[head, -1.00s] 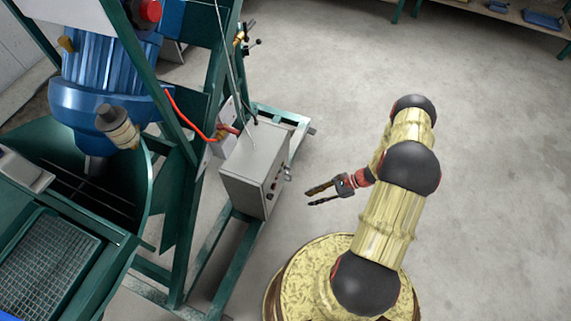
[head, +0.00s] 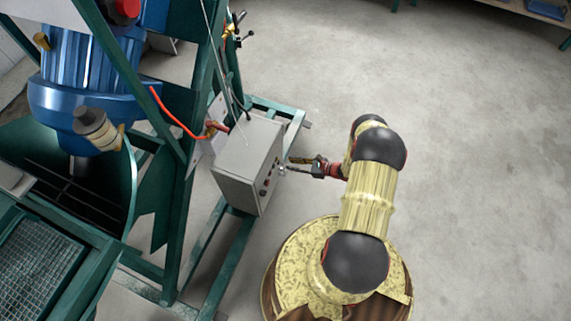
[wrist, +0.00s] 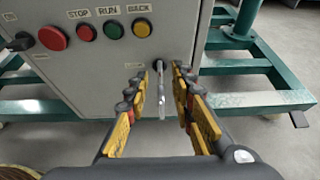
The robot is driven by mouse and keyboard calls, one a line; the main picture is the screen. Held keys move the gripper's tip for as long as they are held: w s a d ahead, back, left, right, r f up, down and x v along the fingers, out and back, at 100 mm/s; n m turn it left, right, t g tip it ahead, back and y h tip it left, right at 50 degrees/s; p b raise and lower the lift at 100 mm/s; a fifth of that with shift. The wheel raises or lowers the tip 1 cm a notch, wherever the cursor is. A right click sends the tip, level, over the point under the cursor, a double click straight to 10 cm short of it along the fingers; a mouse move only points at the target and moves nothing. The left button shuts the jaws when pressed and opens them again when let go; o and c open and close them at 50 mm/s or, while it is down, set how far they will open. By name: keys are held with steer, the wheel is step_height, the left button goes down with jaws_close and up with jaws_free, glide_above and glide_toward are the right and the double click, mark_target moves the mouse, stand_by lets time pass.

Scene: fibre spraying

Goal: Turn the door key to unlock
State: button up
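The grey control box (head: 240,157) stands on the green frame, with its button panel facing my arm. In the wrist view the box's panel (wrist: 110,65) fills the upper left. A silver key (wrist: 161,92) sticks out of the panel's lower right part. My gripper (wrist: 160,84) is open, with its yellow and dark fingers on either side of the key. Gaps show between the key and both fingers. In the head view my gripper (head: 292,164) is close to the panel's right side, and the key is too small to tell apart clearly.
Red (wrist: 52,37), green and yellow buttons and a black knob (wrist: 20,42) sit left of the key. Green frame bars (wrist: 265,65) run beside and below the box. Bare floor lies right.

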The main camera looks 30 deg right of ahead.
mark_target(282, 164)
steer(key=shift+b+x, duration=0.4)
steer(key=shift+x, duration=1.65)
steer(key=shift+c, duration=0.2)
jaws_close()
